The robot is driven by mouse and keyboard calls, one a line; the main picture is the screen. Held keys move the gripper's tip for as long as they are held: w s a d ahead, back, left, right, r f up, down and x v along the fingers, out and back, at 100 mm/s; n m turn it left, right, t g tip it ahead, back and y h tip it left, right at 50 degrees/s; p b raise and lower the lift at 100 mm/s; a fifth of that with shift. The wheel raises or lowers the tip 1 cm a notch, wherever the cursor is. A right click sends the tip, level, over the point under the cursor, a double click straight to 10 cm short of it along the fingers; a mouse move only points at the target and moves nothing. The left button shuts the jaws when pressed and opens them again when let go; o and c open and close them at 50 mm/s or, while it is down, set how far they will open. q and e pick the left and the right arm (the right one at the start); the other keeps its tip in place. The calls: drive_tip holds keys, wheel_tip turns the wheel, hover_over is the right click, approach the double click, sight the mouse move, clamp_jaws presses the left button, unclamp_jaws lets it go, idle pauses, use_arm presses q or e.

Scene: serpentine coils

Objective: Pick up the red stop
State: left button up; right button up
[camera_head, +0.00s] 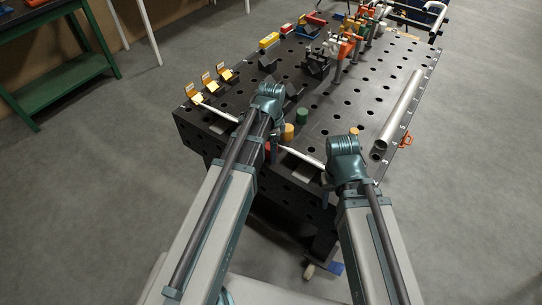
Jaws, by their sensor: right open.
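A small red piece (267,147), which looks like the red stop, shows only in part at the near edge of the black perforated table (330,105). My left forearm hides much of it.
A grey tube (399,112) lies along the right side. Yellow brackets (208,82) line the left edge. Clamps (345,45) crowd the far end.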

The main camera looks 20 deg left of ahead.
use_arm(q)
clamp_jaws()
idle(0.4)
drive_tip(key=shift+r+p, duration=0.25)
drive_tip(key=shift+p, duration=0.05)
wheel_tip(320, 180, up, 18)
drive_tip(key=p, duration=1.7)
drive_tip(key=shift+f+p, duration=0.15)
drive_tip(key=shift+p, duration=0.15)
wheel_tip(320, 180, down, 8)
drive_tip(key=b, duration=0.8)
drive_tip(key=shift+f, duration=0.25)
drive_tip(key=shift+r, duration=0.15)
drive_tip(key=shift+s, duration=0.1)
